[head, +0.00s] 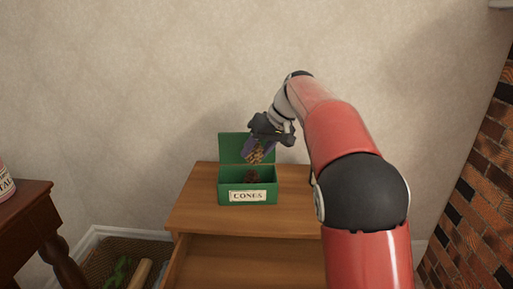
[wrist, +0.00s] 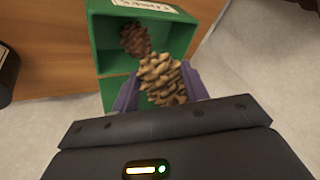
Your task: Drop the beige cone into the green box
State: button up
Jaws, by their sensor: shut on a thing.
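The beige cone (wrist: 163,80) is a light tan pine cone between the purple fingers of my gripper (wrist: 160,88) in the wrist view. In the head view, my gripper (head: 258,148) is shut on the beige cone (head: 256,156) above the box. The green box (head: 232,197) stands on the wooden cabinet with its lid raised at the back and a "CONES" label on its front. It also shows in the wrist view (wrist: 103,32). A dark brown cone (wrist: 134,38) lies inside the box.
The box stands on a wooden cabinet (head: 200,215) with an open drawer (head: 245,262) below. A dark wooden table (head: 25,205) is at the left. A brick wall (head: 490,170) is at the right. A patterned basket or mat with green items lies at lower left.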

aim_at(260, 149)
jog(key=shift+f+b, duration=0.35)
jog(key=shift+f, duration=0.45)
jog(key=shift+r, duration=0.1)
jog(key=o, duration=1)
jog(key=shift+o, duration=0.2)
jog(key=shift+r, duration=0.1)
jog(key=p+v, duration=0.1)
jog(key=v, duration=0.6)
jog(key=shift+s+d+r, duration=0.1)
jog(key=shift+d+r, duration=0.05)
jog(key=shift+r, duration=0.05)
